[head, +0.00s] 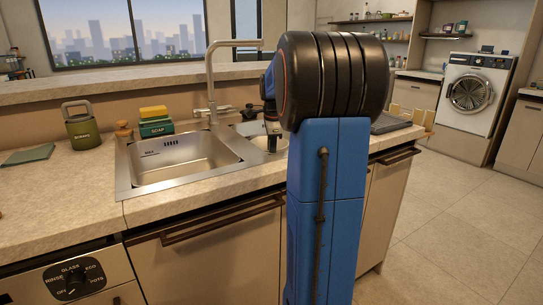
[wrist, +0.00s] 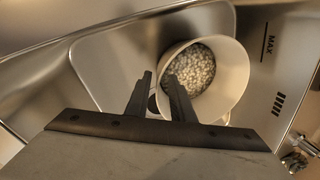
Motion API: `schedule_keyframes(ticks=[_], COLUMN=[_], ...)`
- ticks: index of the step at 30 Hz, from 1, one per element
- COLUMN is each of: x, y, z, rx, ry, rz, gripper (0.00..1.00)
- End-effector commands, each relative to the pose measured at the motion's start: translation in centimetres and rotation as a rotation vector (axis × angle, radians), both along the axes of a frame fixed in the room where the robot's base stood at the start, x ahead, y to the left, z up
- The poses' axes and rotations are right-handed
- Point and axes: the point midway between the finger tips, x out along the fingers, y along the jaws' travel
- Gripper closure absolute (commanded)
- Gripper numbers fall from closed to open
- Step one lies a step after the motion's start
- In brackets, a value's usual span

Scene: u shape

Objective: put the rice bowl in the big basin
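The rice bowl (wrist: 228,98) is pale and holds a heap of white grains. In the wrist view it is at the upper middle, just past my fingertips. In the head view, a pale part of the bowl (head: 268,145) shows in the small right basin, largely hidden by my arm. My gripper (wrist: 160,76) is open, with one finger outside the bowl's near wall and the other over its inside; a small gap shows between them.
A faucet (head: 212,80) stands behind the basins. A soap box with a sponge (head: 155,122), a wooden-topped item (head: 124,131) and a green canister (head: 82,125) stand left of it. A dark flat item (head: 388,124) lies right. The front counter is clear.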

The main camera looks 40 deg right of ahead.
Motion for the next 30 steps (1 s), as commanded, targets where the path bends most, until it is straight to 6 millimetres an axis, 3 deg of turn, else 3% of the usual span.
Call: schedule_keyframes(ticks=[15, 21, 30], x=[-1.6, -1.9, -1.9], y=[1.1, 1.3, 1.4], z=[8.9, 10.4, 10.6], rx=[-0.002, -0.001, 0.000], ry=[-0.002, -0.001, 0.000], rz=[0.000, 0.000, 0.000], gripper=[0.78, 0.78, 0.78])
